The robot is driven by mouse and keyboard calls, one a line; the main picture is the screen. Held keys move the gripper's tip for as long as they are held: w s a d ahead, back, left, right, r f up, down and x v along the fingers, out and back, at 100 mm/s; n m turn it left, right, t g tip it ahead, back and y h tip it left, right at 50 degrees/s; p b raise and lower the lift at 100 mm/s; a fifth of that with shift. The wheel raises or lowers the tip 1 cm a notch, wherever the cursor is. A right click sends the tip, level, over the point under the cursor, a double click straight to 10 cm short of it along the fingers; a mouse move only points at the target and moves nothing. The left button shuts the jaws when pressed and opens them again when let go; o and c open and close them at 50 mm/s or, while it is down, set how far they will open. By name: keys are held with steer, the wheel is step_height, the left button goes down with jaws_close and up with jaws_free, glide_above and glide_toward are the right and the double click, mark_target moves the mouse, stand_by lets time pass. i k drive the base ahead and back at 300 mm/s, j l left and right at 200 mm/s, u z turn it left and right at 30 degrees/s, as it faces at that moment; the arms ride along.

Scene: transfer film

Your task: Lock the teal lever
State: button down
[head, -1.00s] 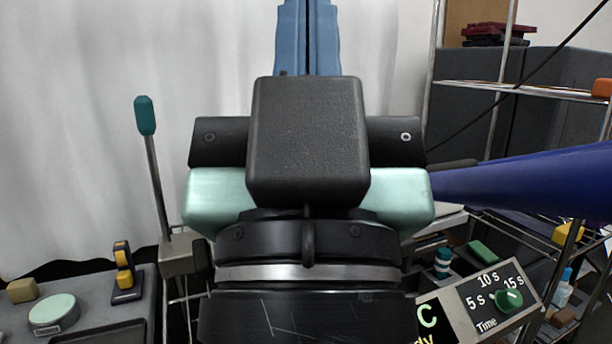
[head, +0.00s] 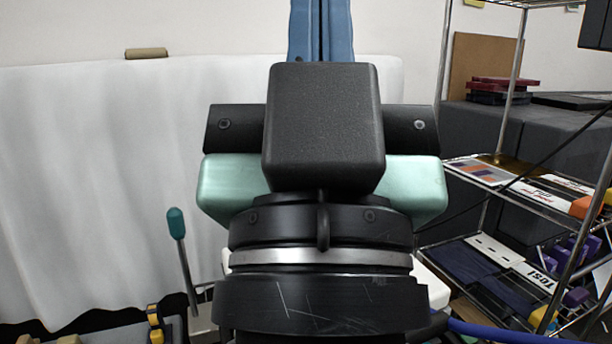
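The teal lever (head: 176,223) is at the lower left in the head view. It has a teal knob on a thin grey stalk and leans slightly left. My gripper (head: 321,28) is in the centre, seen from behind and pointing away. Its blue fingers lie side by side with only a thin dark line between them, and nothing shows held there. Their tips are cut off by the top edge. The gripper is to the right of the lever and apart from it in the picture.
A white curtain or sheet (head: 100,190) hangs behind the lever. A wire shelf rack (head: 505,170) with boxes and tools stands on the right. A yellow-and-black item (head: 155,322) is left of the lever's base. A blue tube (head: 530,330) crosses the lower right.

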mark_target(177, 231)
steer(key=i+j, duration=0.15)
steer(key=j, duration=0.2)
steer(key=i+j, duration=0.1)
steer(key=j, duration=0.3)
steer(key=i+j, duration=0.15)
steer(key=j, duration=0.2)
steer(key=i+j, duration=0.15)
steer(key=j, duration=0.25)
steer(key=i+j, duration=0.15)
steer(key=j, duration=0.2)
steer(key=i+j+u, duration=0.1)
steer(key=j, duration=0.3)
